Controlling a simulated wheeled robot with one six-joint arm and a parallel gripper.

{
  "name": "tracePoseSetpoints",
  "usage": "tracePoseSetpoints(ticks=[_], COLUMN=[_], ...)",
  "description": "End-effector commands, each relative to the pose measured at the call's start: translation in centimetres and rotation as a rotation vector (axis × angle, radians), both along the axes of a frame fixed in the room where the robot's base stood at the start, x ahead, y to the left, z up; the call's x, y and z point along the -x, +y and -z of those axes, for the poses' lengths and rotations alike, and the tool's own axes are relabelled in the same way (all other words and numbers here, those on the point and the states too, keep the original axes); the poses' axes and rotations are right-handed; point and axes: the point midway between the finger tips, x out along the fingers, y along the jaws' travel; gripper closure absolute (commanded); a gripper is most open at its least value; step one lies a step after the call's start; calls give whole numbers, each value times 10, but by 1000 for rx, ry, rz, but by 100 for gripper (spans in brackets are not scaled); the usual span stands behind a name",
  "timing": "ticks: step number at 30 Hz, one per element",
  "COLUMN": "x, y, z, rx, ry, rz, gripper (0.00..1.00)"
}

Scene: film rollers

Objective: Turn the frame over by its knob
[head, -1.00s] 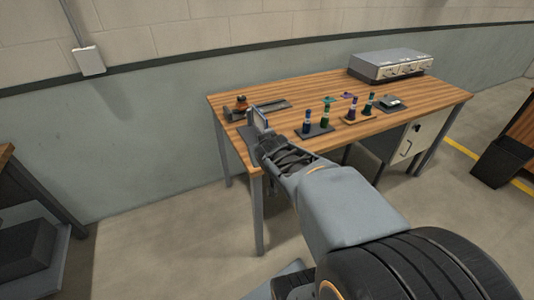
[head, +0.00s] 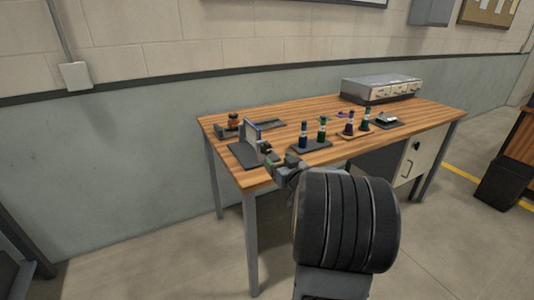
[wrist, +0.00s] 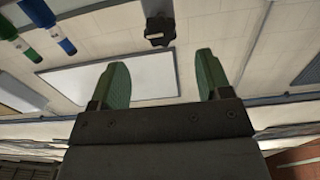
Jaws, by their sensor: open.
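The frame (head: 250,131) stands upright as a thin panel on a dark base at the left front of the table. Its details are too small to read in the head view. In the wrist view a black lobed knob (wrist: 160,31) sits at the end of a pale bar, top centre. My gripper (wrist: 162,75) has its two green fingertips well apart with nothing between them. The knob appears beyond the tips, roughly centred on the gap, not between them. In the head view my gripper (head: 270,157) is close to the frame's near side; contact cannot be told.
Several blue and green bottles (head: 322,130) stand on dark and wooden trays right of the frame. An orange-topped item (head: 233,120) is behind it at left. A grey box with a dialled front (head: 382,88) stands at the back right. The table's front edge (head: 300,170) is below my arm.

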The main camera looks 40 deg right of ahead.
Motion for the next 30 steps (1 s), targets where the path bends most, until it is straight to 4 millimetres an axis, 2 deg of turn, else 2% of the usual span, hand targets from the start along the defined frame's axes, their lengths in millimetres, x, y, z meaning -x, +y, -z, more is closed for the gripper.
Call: tracePoseSetpoints(ticks=[1,6,12,19,30], x=[-11,-42,-69,-84,-86], y=[0,-5,-9,-11,-11], z=[2,2,1,0,0], rx=[0,1,1,1,1], ry=[0,1,0,0,1], rz=[-4,-1,-1,2,2], gripper=[29,29,29,29,31])
